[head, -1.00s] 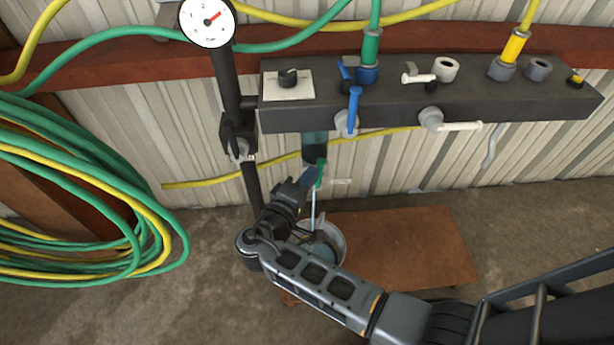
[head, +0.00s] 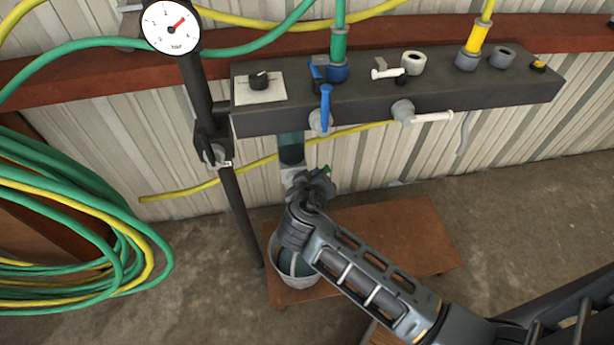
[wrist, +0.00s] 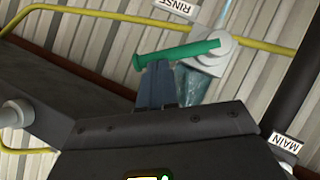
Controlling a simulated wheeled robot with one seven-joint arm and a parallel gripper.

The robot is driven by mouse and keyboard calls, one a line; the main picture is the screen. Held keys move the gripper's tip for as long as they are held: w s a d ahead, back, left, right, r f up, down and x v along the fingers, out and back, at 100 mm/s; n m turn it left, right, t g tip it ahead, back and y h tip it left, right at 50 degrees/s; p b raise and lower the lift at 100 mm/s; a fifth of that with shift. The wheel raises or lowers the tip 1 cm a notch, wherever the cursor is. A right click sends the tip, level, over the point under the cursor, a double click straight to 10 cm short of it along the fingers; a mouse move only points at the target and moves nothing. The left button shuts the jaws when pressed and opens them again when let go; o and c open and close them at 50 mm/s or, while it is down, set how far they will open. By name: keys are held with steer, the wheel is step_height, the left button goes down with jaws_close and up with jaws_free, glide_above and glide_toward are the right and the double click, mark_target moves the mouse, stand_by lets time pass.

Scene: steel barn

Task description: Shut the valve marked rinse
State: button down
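The rinse valve (wrist: 212,58) is a grey body on a clear tube, beside a label (wrist: 172,8) reading RINSE. Its green lever (wrist: 180,53) lies roughly across the tube in the wrist view. My gripper (wrist: 157,68) has its two blue-grey fingers together, tips right at the lever's underside near its free end. I cannot tell if they touch. In the head view my gripper (head: 318,178) is below the manifold and hides most of the valve; only a bit of the green lever (head: 327,168) shows.
A dark manifold (head: 400,105) spans above, with a blue lever (head: 326,106) and a white lever (head: 432,117). A bucket (head: 296,285) stands on a wooden board (head: 400,235) below. A gauge (head: 171,27) on a dark pipe and coiled hoses (head: 80,215) are left.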

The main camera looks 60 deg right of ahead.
steer(key=shift+s+d+f+m+t+y+b, duration=0.35)
steer(key=shift+f+m+y+b, duration=0.1)
steer(key=shift+f+m, duration=0.15)
steer(key=shift+s+d+f+m+t+y+b, duration=0.3)
steer(key=shift+s+d+f+m+t+y, duration=0.1)
steer(key=shift+f+m+y, duration=0.15)
steer(key=shift+s+d+f+m+t+y+b, duration=0.35)
steer(key=shift+f+m+y+b, duration=0.1)
steer(key=shift+f, duration=0.2)
